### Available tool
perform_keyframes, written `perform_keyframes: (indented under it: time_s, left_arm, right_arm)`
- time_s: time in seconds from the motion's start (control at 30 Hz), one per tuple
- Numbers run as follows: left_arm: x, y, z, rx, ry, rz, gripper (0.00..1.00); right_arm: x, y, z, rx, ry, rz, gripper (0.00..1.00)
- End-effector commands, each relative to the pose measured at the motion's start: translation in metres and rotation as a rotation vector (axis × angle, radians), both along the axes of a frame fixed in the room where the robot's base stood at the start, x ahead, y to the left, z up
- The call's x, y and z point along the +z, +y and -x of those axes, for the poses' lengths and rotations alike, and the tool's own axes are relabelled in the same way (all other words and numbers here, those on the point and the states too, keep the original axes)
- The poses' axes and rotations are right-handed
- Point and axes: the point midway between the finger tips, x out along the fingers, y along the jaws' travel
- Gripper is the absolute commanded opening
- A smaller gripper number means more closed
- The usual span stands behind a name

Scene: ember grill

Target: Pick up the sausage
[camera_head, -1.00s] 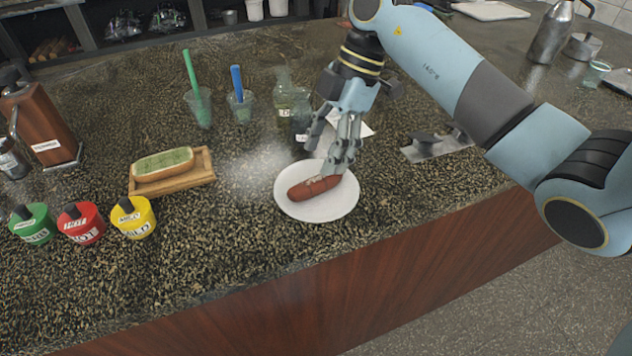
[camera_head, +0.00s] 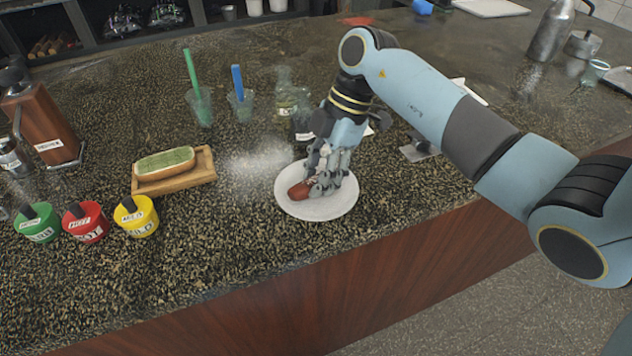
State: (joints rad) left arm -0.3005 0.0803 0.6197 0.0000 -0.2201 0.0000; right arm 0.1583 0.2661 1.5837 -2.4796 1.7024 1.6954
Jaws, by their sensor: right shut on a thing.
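The brown-red sausage (camera_head: 298,191) lies at the white plate (camera_head: 318,212) near the counter's front edge. My right gripper (camera_head: 324,187) reaches down over the plate and is shut on the sausage. Its fingers cover the sausage's middle and right part, so only the left end shows clearly. I cannot tell whether the sausage touches the plate or is slightly lifted. My left gripper is not in view.
A bun with green filling (camera_head: 164,163) sits on a wooden tray (camera_head: 205,172) to the left. Green (camera_head: 38,224), red (camera_head: 86,222) and yellow (camera_head: 136,217) sauce pots stand at the front left. Cups with a green straw (camera_head: 199,107) and a blue straw (camera_head: 240,104) and bottles (camera_head: 288,102) stand behind.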

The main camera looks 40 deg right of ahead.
Motion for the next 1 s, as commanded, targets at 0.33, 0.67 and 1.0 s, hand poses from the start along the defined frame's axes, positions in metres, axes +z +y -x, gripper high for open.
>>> perform_keyframes:
  time_s: [0.33,0.67,1.0]
  left_arm:
    - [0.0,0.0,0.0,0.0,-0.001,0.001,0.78]
    - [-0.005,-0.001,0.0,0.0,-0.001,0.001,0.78]
    - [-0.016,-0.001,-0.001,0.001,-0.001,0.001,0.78]
  right_arm:
    - [0.001,0.0,0.0,0.0,-0.001,0.0,0.0]
    - [0.029,-0.001,-0.001,0.001,-0.005,0.002,0.0]
    - [0.077,-0.064,0.017,-0.001,-0.001,0.01,0.0]
